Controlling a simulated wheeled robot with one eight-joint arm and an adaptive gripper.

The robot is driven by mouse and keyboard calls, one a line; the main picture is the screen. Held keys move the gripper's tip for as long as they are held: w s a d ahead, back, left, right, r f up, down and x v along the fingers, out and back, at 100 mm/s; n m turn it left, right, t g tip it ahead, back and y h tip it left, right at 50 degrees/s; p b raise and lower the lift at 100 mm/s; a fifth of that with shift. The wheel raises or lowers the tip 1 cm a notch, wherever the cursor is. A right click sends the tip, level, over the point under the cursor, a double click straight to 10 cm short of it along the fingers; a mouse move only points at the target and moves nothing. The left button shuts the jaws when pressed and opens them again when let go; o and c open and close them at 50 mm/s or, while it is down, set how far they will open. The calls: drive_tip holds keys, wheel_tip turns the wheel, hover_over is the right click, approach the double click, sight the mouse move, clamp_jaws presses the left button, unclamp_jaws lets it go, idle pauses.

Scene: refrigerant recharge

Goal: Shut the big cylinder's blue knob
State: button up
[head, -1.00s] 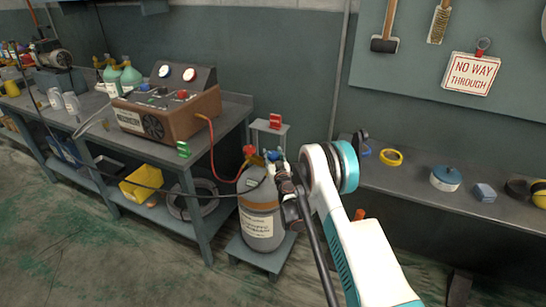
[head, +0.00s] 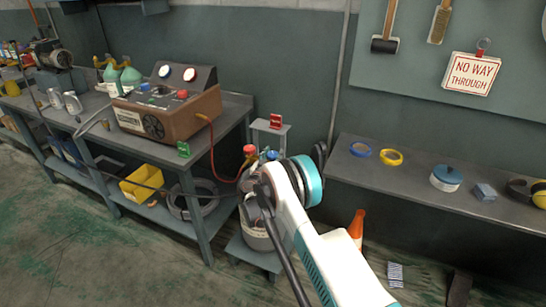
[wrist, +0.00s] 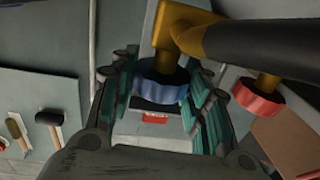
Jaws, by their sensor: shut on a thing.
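The big cylinder (head: 254,238) stands on a low grey platform below the bench's right end, largely covered by my arm in the head view. Its blue knob (head: 272,155) shows just above my arm. In the wrist view the blue knob (wrist: 160,84) sits under a brass valve body (wrist: 182,28). My gripper (wrist: 163,95) has its green-padded fingers on either side of this knob, shut on it. The red knob (head: 250,149) is to the left in the head view and shows right of my fingers in the wrist view (wrist: 258,97). The fingers are hidden in the head view.
A brown machine (head: 167,112) stands on the left bench, with a red hose (head: 212,150) running to the cylinder's valve. The right bench (head: 440,205) holds tape rolls and a blue-topped tin. An orange cone-like object (head: 357,226) stands below it.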

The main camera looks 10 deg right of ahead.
drive_tip(key=shift+m+g+h, duration=0.4)
drive_tip(key=shift+m+h, duration=0.1)
drive_tip(key=shift+h, duration=0.4)
drive_tip(key=o, duration=1.1)
drive_tip(key=v, duration=1.2)
drive_tip(key=shift+a+r, duration=0.1)
drive_tip(key=shift+r, duration=0.1)
drive_tip(key=shift+c, duration=0.4)
